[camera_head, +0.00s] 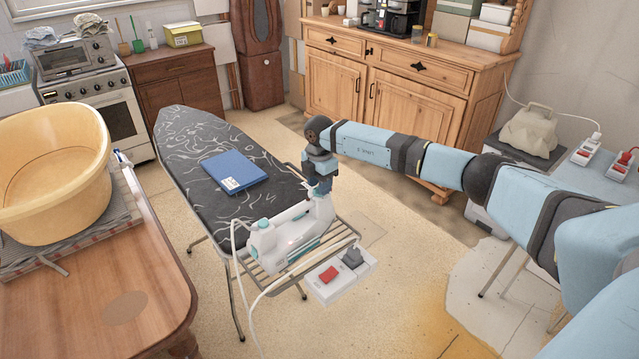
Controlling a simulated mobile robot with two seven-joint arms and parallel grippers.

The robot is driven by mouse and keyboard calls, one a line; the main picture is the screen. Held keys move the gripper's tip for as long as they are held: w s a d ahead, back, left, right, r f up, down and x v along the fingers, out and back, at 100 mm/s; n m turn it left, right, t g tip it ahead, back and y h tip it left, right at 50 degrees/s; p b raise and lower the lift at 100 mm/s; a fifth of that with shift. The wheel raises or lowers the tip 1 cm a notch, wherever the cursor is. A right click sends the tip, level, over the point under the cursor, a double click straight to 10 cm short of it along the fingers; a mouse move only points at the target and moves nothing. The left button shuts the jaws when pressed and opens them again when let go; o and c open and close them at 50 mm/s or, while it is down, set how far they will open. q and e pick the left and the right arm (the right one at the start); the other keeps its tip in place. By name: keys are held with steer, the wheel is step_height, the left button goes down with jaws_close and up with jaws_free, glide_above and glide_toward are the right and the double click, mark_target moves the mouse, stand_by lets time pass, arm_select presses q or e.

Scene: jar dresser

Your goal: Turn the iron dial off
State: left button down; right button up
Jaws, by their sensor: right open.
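The white and teal iron (283,238) stands on the wire rack (252,268) at the near end of the ironing board (180,135). My right arm reaches in from the right, and my right gripper (321,187) points down at the far right end of the iron. Its fingers are small here and partly merge with the iron; it is open, and I cannot tell whether it touches the iron. I cannot make out the iron's dial. My left gripper is not in view.
A blue folded cloth or book (234,172) lies on the board. A white power strip with a red switch (338,277) sits by the rack. White cords hang from the iron. A wooden table (105,310) with a yellow basin (50,170) stands at left.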

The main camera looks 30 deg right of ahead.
step_height(320, 180, up, 14)
steer(key=b, duration=0.1)
steer(key=shift+f, duration=0.15)
stand_by(0.6)
